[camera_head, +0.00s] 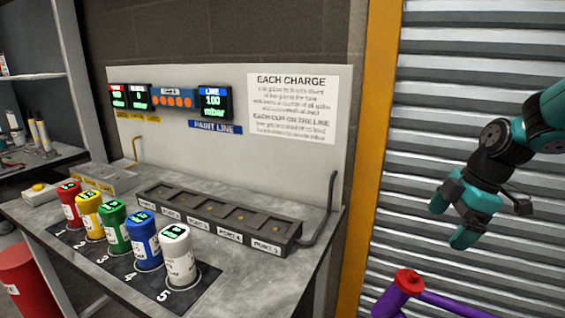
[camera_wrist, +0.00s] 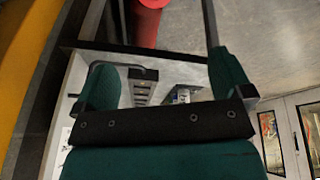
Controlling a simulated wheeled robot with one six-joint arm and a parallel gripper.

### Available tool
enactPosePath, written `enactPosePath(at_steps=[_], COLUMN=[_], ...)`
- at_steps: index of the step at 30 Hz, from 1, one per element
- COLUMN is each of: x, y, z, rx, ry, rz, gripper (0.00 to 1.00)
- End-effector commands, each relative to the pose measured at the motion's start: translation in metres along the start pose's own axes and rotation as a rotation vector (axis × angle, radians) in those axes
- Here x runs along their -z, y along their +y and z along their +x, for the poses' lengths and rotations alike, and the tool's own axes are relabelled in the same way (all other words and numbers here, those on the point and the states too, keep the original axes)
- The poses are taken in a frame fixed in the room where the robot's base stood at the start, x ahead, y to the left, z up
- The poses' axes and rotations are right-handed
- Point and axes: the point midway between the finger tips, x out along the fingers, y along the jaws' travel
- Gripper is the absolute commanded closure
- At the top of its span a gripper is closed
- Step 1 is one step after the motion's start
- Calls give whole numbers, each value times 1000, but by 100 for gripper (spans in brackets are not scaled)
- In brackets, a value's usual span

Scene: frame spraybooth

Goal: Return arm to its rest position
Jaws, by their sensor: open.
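My gripper (camera_head: 451,222) is at the right in the head view, in front of the grey slatted shutter and to the right of the workbench. Its teal fingers are apart with nothing between them. In the wrist view my gripper (camera_wrist: 165,88) also shows open, its two teal fingers at left and right, with the bench and floor beyond. My arm comes in from the right edge of the head view. Its base is out of view.
Red, yellow, green, blue and white cups (camera_head: 179,262) stand on numbered spots on the bench (camera_head: 240,290). Behind them is a dark rack (camera_head: 220,217) of empty slots. A purple frame with a red end (camera_head: 409,281) is below my gripper. An orange post (camera_head: 372,150) borders the shutter (camera_head: 450,120).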

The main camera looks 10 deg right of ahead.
Motion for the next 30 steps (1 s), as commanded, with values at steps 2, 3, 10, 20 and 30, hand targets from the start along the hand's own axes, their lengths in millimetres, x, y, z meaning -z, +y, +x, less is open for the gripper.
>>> enactPosePath(at_steps=[2,3,10,20,30], x=[33,53,164,203,203], y=[-13,-24,-130,-239,-244], z=[-3,-4,-12,-19,-18], rx=[11,20,106,194,200], ry=[9,14,30,-1,-6], rz=[44,85,410,722,748], gripper=[2,2,2,2,25])
